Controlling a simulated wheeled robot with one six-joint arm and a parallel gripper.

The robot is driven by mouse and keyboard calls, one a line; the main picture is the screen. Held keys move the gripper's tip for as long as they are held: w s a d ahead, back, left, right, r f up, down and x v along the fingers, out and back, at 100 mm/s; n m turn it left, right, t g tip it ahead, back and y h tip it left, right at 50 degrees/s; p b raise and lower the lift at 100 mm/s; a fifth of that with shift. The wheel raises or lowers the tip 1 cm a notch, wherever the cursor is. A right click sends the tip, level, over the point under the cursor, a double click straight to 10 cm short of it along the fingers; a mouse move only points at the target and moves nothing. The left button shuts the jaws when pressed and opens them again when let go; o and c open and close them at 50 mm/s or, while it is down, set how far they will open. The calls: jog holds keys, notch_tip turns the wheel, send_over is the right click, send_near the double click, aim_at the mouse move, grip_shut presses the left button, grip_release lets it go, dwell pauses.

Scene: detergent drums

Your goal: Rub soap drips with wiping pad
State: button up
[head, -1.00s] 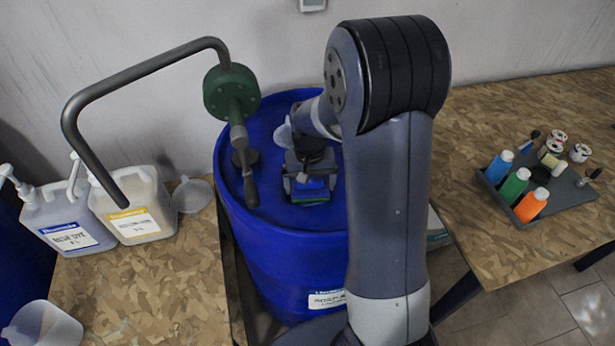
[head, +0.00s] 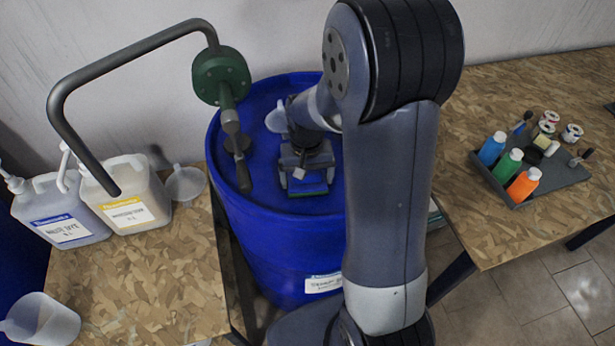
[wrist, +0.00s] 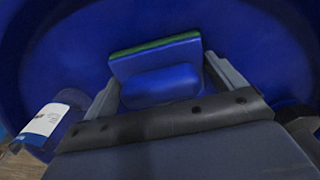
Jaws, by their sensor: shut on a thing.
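My gripper (head: 306,180) is shut on the wiping pad (head: 307,188), a blue block with a green edge. The pad is low over the lid of the blue drum (head: 285,238); I cannot tell whether it touches. In the wrist view the pad (wrist: 155,60) lies across the fingertips of my gripper (wrist: 160,85), its green edge on the far side. The blue lid (wrist: 265,70) around it looks plain. I cannot make out any soap drips; my arm and gripper hide part of the lid.
A green-headed pump (head: 222,75) with a long bent pipe stands on the lid's left. On the left table are two jugs (head: 130,205), a funnel (head: 186,183) and a clear beaker (head: 42,320). A grey tray (head: 545,180) with bottles sits on the right table.

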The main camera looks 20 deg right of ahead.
jog(key=shift+w+p, duration=0.75)
jog(key=shift+w, duration=4.4)
jog(key=shift+w+f, duration=0.1)
jog(key=shift+w, duration=1.25)
jog(key=shift+s+d, duration=0.1)
jog(key=shift+d, duration=1.1)
jog(key=shift+s+r, duration=0.2)
jog(key=shift+s, duration=1.4)
jog(key=shift+s+f+b, duration=0.15)
jog(key=shift+s+b, duration=0.55)
jog(key=shift+s, duration=2.8)
jog(key=shift+s+b, duration=0.55)
jog(key=shift+s, duration=1.25)
jog(key=shift+w+p, duration=0.35)
jog(key=shift+w, duration=3.2)
jog(key=shift+w+p, duration=0.65)
jog(key=shift+w, duration=2.8)
jog(key=shift+f, duration=0.1)
